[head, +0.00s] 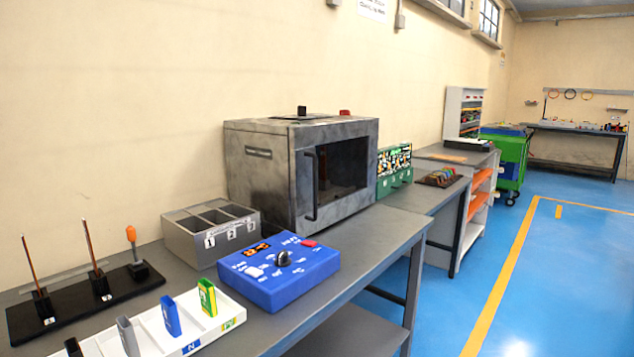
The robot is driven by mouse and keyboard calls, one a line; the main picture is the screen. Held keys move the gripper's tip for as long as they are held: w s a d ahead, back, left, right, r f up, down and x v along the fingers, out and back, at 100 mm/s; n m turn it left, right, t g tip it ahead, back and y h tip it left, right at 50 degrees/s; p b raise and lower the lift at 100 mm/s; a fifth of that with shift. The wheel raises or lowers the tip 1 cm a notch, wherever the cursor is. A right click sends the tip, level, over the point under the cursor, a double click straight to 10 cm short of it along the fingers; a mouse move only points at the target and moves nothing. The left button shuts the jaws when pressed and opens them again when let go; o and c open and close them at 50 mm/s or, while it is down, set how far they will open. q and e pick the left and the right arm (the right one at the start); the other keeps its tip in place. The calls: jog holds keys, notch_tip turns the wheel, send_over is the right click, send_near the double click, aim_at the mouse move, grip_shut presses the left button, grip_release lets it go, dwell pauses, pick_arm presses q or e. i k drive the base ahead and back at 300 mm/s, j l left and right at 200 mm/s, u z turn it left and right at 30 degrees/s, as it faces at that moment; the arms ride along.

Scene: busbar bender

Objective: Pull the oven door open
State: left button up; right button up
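The oven is a grey metal box (258,184) on the workbench in the middle of the head view. Its door (343,168) is on the right-facing front, with a dark window, and looks shut. A dark vertical bar handle (312,186) stands on the door's left side. Neither of my grippers shows in the head view, so nothing is seen touching the handle.
A blue control box (278,272) with a black knob sits on the bench (375,240) in front of the oven. A grey numbered bin (210,232) stands left of it. A white rack (150,330) is nearer. Blue floor (560,270) is open at the right.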

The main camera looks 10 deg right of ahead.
aim_at(308, 217)
jog(key=i+l, duration=0.2)
jog(key=l, duration=0.15)
jog(key=i+l+u, duration=0.15)
jog(key=l, duration=0.2)
jog(key=i+l, duration=0.2)
jog(key=l, duration=0.15)
jog(key=i+l+u, duration=0.15)
jog(key=l, duration=0.2)
jog(key=i+l, duration=0.15)
jog(key=l, duration=0.25)
jog(key=i+l+u, duration=0.15)
jog(key=l, duration=0.2)
jog(key=i+l, duration=0.1)
jog(key=l, duration=0.3)
jog(key=i+l+u, duration=0.15)
jog(key=l, duration=0.25)
